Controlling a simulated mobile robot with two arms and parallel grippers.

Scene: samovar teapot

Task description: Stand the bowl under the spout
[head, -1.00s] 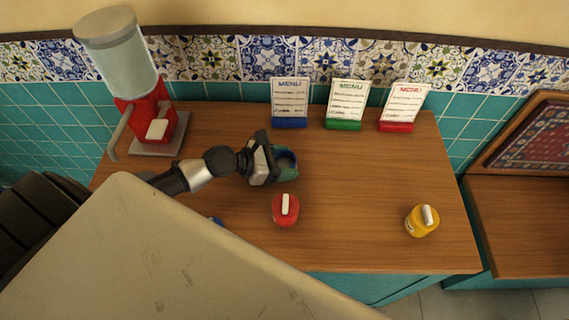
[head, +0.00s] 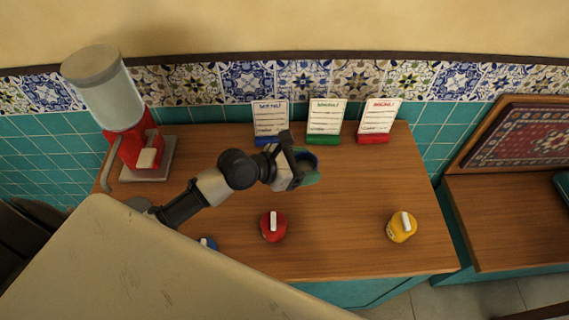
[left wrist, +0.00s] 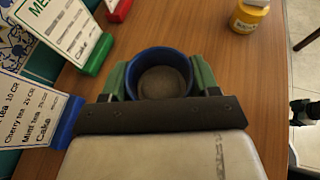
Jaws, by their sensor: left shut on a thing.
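The bowl (head: 307,160) is small and blue with a greyish inside. In the left wrist view the bowl (left wrist: 163,82) sits between the green fingers of my left gripper (left wrist: 162,76), which is shut on it. In the head view my left gripper (head: 302,164) holds it over the middle of the counter, in front of the menu cards. I cannot tell how high it is above the wood. The dispenser (head: 140,150), red with a clear tank and grey lid, stands at the counter's left back on a grey base (head: 160,174), well left of the bowl.
Blue, green and red menu stands (head: 325,118) line the counter's back edge, close behind the bowl. A red jar (head: 273,228) is in front of it, a yellow jar (head: 401,229) to the right. A blue item (head: 208,243) is partly hidden.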

